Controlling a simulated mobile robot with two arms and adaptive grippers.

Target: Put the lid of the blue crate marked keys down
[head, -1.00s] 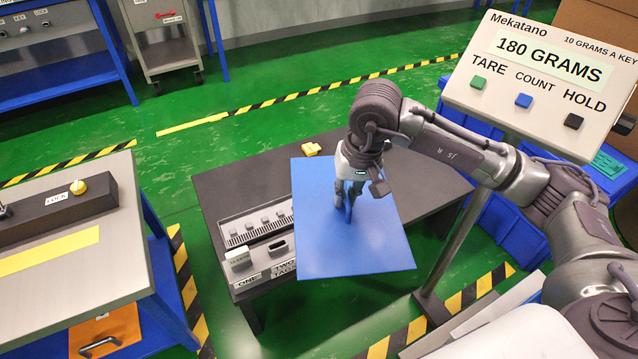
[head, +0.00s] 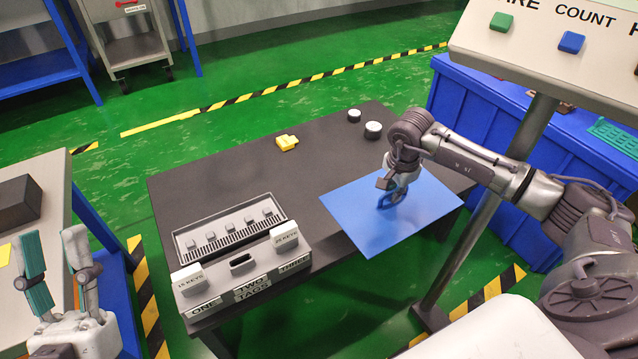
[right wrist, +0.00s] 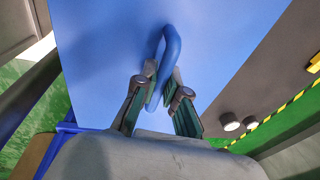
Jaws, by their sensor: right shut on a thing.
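The lid is a flat blue board (head: 365,218) with a loop handle (right wrist: 170,50) on top. My right gripper (head: 393,196) is shut on this handle, with a finger on each side of it in the right wrist view. The lid is over the right part of the dark table and overhangs its front edge. I cannot tell whether it touches the tabletop. A blue crate (head: 470,125) stands open behind the table at the right; no marking on it is readable. My left gripper (head: 60,255) is empty, with its fingers apart, at the lower left.
The dark table (head: 225,165) carries a grey tag rack (head: 245,270), a yellow piece (head: 287,142) and two round white-topped pieces (head: 373,130). Its middle is clear. A scale panel on a post (head: 480,220) stands right of the lid. A workbench (head: 50,175) is at left.

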